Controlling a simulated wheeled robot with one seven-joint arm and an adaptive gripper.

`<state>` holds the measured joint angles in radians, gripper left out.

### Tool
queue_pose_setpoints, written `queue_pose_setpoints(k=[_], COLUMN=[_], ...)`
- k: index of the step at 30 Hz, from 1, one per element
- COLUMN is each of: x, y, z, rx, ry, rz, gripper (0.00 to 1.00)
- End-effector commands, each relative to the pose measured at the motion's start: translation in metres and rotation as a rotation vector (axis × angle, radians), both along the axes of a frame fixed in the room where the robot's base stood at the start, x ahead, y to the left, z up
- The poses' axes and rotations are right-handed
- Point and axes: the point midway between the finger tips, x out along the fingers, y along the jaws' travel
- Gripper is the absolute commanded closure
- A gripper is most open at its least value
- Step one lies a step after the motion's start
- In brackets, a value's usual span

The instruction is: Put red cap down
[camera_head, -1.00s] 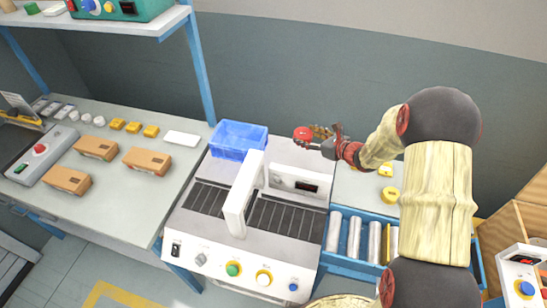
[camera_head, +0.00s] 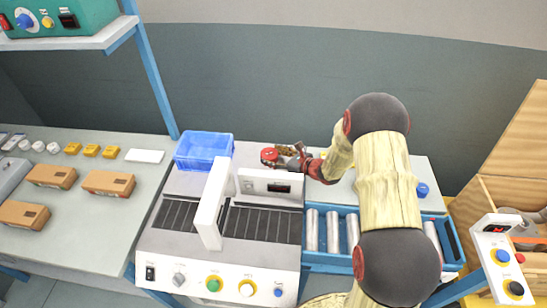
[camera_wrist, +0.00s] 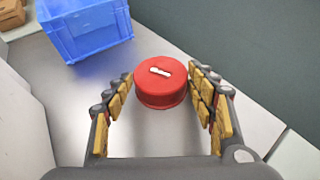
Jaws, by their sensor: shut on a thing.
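The red cap (camera_head: 268,155) is round, with a small white bar on its top in the wrist view (camera_wrist: 161,84). It sits upright between the fingers of my gripper (camera_head: 280,154), which is shut on it. In the head view the cap is behind the white block with a dark window (camera_head: 270,186), over the back of the pale machine top (camera_head: 182,181). The pale surface shows beneath the cap in the wrist view; I cannot tell whether the cap touches it.
A blue bin (camera_head: 203,151) stands to the left of the cap. A white arch (camera_head: 212,205) spans the dark belt in front. A roller conveyor (camera_head: 322,232) lies to the right. The pale surface around the cap looks clear in the wrist view.

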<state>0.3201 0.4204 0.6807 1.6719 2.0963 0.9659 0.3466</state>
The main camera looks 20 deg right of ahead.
Motion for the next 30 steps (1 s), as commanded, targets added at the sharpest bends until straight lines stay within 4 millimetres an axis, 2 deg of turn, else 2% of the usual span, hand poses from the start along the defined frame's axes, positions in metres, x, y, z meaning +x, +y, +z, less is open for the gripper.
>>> queue_pose_setpoints(k=[5, 6, 15, 27, 30], x=[0.000, 0.000, 0.000, 0.000, -0.012], y=[0.000, 0.000, 0.000, 0.000, -0.007], z=[-0.004, -0.004, -0.003, 0.002, 0.007], rx=[0.000, 0.000, 0.000, 0.000, 0.001], ry=[0.001, 0.001, 0.001, 0.001, 0.002], rz=[0.000, 0.000, 0.000, 0.000, -0.002], gripper=[0.61, 0.43, 0.26, 0.25, 0.25])
